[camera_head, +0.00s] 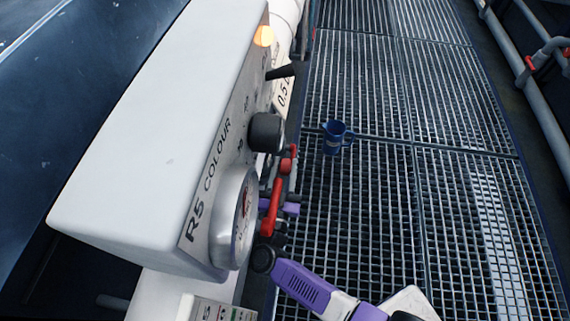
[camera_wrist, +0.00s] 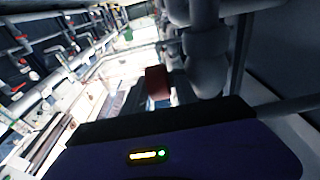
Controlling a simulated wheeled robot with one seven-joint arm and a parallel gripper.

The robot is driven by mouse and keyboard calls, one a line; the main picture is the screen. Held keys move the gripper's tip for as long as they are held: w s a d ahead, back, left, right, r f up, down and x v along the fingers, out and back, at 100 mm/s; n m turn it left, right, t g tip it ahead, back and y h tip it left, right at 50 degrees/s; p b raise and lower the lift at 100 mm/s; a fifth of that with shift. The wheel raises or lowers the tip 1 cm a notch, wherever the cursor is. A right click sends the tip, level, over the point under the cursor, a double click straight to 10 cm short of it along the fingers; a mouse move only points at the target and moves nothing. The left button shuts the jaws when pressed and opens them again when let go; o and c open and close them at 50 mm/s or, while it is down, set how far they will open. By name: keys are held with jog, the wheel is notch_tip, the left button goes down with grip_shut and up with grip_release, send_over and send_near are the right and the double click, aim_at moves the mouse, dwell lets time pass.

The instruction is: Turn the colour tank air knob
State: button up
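The white control box marked R5 COLOUR (camera_head: 150,130) stands at the left in the head view. Its black round knob (camera_head: 266,132) sticks out from the panel face, above a round dial gauge (camera_head: 236,218). I cannot read the small lettering around the knob. My purple arm comes up from the bottom and is partly hidden below the gauge. Small purple and red parts show beside the panel under the knob; I cannot clearly separate my gripper from the fittings there. In the wrist view, my gripper (camera_wrist: 157,84) shows a dark red block at its end. I see nothing held.
A red handle (camera_head: 271,208) stands beside the gauge. A blue jug (camera_head: 335,137) stands on the grating floor (camera_head: 370,220). Grey pipes (camera_wrist: 207,60) run close by in the wrist view.

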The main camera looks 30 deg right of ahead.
aim_at(284, 174)
jog(key=v, duration=0.7)
jog(key=shift+s+f+p, duration=0.1)
jog(key=shift+p, duration=0.3)
